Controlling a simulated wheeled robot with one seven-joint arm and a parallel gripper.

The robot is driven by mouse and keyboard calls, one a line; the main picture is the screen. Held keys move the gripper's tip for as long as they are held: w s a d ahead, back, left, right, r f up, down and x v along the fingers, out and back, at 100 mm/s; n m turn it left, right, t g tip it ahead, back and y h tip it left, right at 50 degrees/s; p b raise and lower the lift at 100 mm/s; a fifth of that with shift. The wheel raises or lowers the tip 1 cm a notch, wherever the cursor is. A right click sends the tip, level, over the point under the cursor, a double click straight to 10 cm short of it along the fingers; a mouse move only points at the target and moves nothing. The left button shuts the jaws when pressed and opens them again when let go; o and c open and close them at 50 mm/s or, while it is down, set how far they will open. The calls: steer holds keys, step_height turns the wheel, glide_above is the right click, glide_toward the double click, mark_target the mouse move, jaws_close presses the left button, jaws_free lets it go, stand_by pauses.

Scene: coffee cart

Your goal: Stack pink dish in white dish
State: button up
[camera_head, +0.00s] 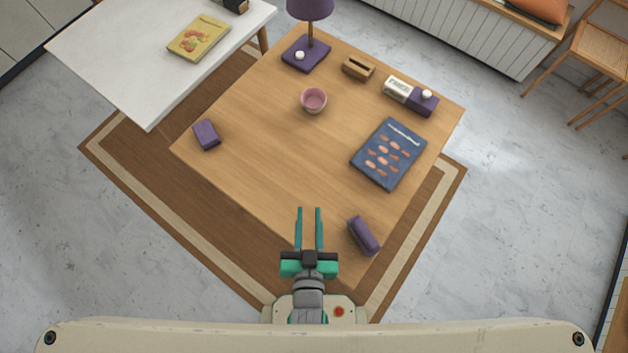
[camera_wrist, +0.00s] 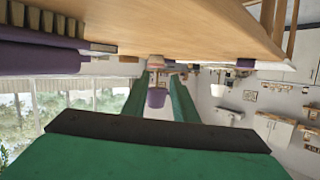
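The pink dish (camera_head: 314,100), a small round bowl, stands upright on the wooden table (camera_head: 250,130) towards its back. In the wrist view, which looks upside down, a small pinkish bowl shape (camera_wrist: 156,62) shows ahead between my fingers. I cannot make out a white dish clearly in either view; only small white round things show, one on the lamp's purple base (camera_head: 300,55) and one on a purple block (camera_head: 427,94). My gripper (camera_head: 309,209) is open and empty over the table's front corner, well short of the pink dish. Its two fingers are parallel with a gap.
A purple lamp (camera_head: 310,9) stands behind the dish. A wooden slotted block (camera_head: 359,69), white box (camera_head: 398,88) and blue book (camera_head: 389,153) lie to the right. Purple blocks lie at left (camera_head: 206,134) and front right (camera_head: 364,236). The table's middle is clear.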

steer(key=d+r+v, duration=0.1)
steer(key=r+v, duration=0.1)
steer(key=v, duration=0.8)
steer(key=shift+w+d+n+t, duration=0.15)
steer(key=shift+w+n+t, duration=0.15)
steer(key=shift+n+t, duration=0.1)
steer(key=shift+s, duration=0.15)
stand_by(0.4)
